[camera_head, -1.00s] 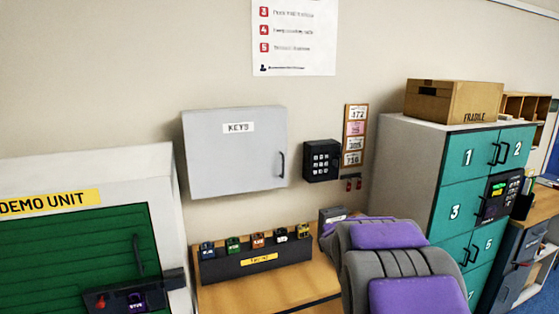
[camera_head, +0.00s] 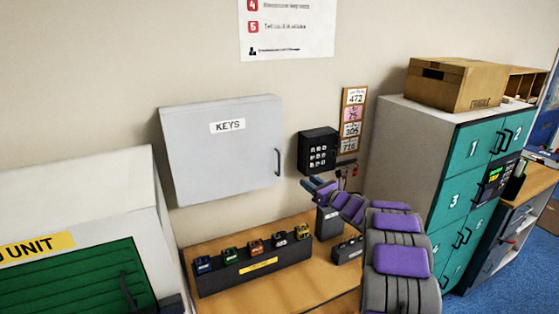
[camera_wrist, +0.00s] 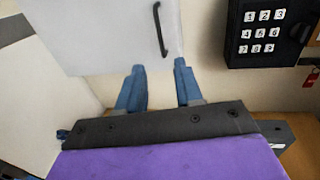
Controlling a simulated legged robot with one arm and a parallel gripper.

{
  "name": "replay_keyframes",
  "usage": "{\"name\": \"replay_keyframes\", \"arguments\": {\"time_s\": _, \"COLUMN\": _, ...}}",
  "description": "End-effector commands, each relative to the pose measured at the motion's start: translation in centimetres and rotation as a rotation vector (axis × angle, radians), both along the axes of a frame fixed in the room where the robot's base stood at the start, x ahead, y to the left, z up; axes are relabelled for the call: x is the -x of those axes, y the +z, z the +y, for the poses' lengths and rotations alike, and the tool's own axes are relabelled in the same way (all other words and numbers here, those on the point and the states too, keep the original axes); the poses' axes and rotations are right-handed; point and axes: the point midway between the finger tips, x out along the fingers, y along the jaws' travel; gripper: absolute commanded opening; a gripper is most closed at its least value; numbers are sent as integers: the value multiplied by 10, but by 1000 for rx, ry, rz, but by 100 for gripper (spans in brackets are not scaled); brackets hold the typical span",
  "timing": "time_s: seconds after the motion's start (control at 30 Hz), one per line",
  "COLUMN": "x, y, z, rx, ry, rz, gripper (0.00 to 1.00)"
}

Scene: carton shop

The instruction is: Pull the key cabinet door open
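The light grey key cabinet (camera_head: 215,160), labelled KEYS, hangs on the wall with its door shut. A dark vertical handle (camera_head: 278,162) sits near the door's right edge; the handle also shows at the top of the wrist view (camera_wrist: 160,29). My gripper (camera_head: 318,186) is in front of the wall, right of and a little below the handle, under the keypad. In the wrist view my gripper's two blue fingers (camera_wrist: 159,68) are apart with nothing between them. The fingertips are below the handle in that view, and it is not between them.
A black keypad (camera_head: 318,151) is on the wall right of the cabinet. Below is a wooden desk (camera_head: 215,296) with a black rack (camera_head: 255,266) of several coloured padlocks. Teal lockers (camera_head: 470,190) stand right; a white demo unit (camera_head: 80,200) stands left.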

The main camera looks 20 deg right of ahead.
Motion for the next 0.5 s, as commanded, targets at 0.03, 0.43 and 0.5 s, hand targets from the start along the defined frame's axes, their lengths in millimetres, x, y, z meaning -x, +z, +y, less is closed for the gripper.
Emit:
{"name": "replay_keyframes", "arguments": {"time_s": 0.03, "x": -5, "y": 0, "z": 2, "rx": 1, "ry": 2, "rz": 0, "gripper": 36}}
{"name": "replay_keyframes", "arguments": {"time_s": 0.43, "x": -61, "y": 0, "z": 14, "rx": 0, "ry": -2, "rz": 3, "gripper": 36}}
{"name": "replay_keyframes", "arguments": {"time_s": 0.5, "x": -70, "y": 0, "z": 16, "rx": -1, "ry": -1, "rz": 1, "gripper": 36}}
